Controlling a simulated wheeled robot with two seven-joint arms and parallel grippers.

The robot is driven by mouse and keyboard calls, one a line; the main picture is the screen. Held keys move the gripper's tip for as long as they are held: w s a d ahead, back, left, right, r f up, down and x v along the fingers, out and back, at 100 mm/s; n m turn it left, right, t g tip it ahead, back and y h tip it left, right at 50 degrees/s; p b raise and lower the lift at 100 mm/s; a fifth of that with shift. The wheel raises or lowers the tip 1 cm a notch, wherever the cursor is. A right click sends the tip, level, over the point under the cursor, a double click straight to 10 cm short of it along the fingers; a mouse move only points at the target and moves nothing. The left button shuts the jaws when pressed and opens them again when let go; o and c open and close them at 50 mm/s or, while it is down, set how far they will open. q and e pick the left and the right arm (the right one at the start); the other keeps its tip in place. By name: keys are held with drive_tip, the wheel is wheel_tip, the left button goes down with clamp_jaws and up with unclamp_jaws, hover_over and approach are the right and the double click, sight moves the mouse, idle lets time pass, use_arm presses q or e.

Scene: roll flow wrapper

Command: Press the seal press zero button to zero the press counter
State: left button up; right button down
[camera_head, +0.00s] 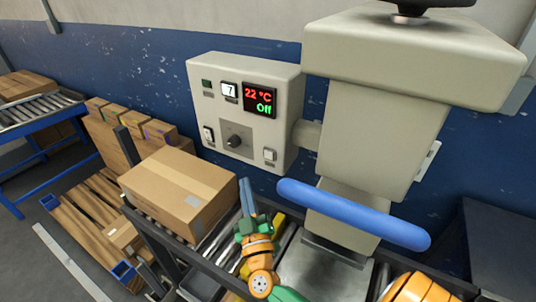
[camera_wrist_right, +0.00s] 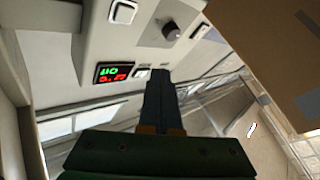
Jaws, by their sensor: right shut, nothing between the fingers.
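A cream control box (camera_head: 287,88) on the seal press carries a small counter window (camera_head: 229,90) reading 7. Beside it a dark display (camera_head: 262,101) reads "22 °C" and "Off". Below are a dark knob (camera_head: 233,140), a white switch (camera_head: 208,134) and a white button (camera_head: 269,154); their labels are too small to read. My right gripper (camera_head: 246,190) is shut and empty, in front of and below the box, fingers pointing up. In the right wrist view its fingers (camera_wrist_right: 159,85) point toward the upside-down panel, overlapping its edge near the counter (camera_wrist_right: 142,72). My left gripper is out of view.
The press head (camera_head: 385,125) with its blue handle bar (camera_head: 350,213) stands right of my right gripper. A cardboard box (camera_head: 180,190) lies on the conveyor at left. Pallets and a roller table (camera_head: 40,110) are farther left.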

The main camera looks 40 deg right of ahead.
sight(269, 155)
drive_tip(key=w+d+b, duration=0.2)
drive_tip(key=w+d, duration=0.1)
drive_tip(key=d, duration=0.5)
drive_tip(key=shift+w+d+b, duration=0.15)
drive_tip(key=shift+w+b, duration=0.15)
drive_tip(key=shift+b, duration=0.05)
idle(1.7)
drive_tip(key=shift+w+d+f, duration=0.1)
drive_tip(key=shift+w+d, duration=0.05)
drive_tip(key=shift+d, duration=0.2)
drive_tip(key=shift+w+d, duration=0.15)
drive_tip(key=shift+d, duration=0.25)
idle(0.6)
drive_tip(key=shift+a+p, duration=0.1)
drive_tip(key=shift+p, duration=0.2)
drive_tip(key=shift+s+a+p, duration=0.3)
drive_tip(key=shift+a+p, duration=0.05)
drive_tip(key=shift+a, duration=0.3)
drive_tip(key=shift+a, duration=0.1)
